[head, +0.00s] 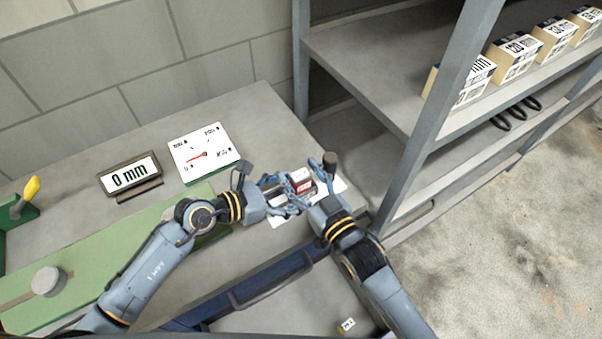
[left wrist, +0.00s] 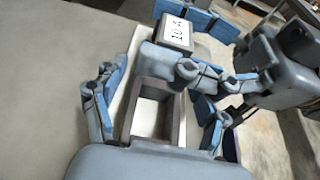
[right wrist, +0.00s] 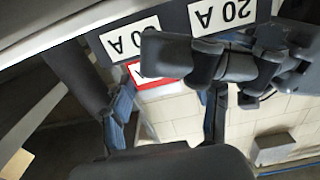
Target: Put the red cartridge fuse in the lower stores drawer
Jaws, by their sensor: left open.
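The red cartridge fuse (head: 302,186), a small red block with a pale top, shows between my two grippers in the head view. In the right wrist view its red-edged white face (right wrist: 152,76) is partly covered by a grey finger. My left gripper (head: 279,195) is open; in the left wrist view its fingers stand either side of an empty dark rectangular frame (left wrist: 126,118). My right gripper (head: 306,190) is close to the red fuse; whether it grips it is unclear. The lower stores drawer's blue front with a handle (head: 262,292) shows at the bottom of the head view.
A "10 A" label block (left wrist: 174,34) and a "20 A" label (right wrist: 222,14) are close to the grippers. A gauge (head: 204,152) and a "0 mm" display (head: 130,175) stand on the bench. A grey shelf rack (head: 375,75) with boxes rises at right.

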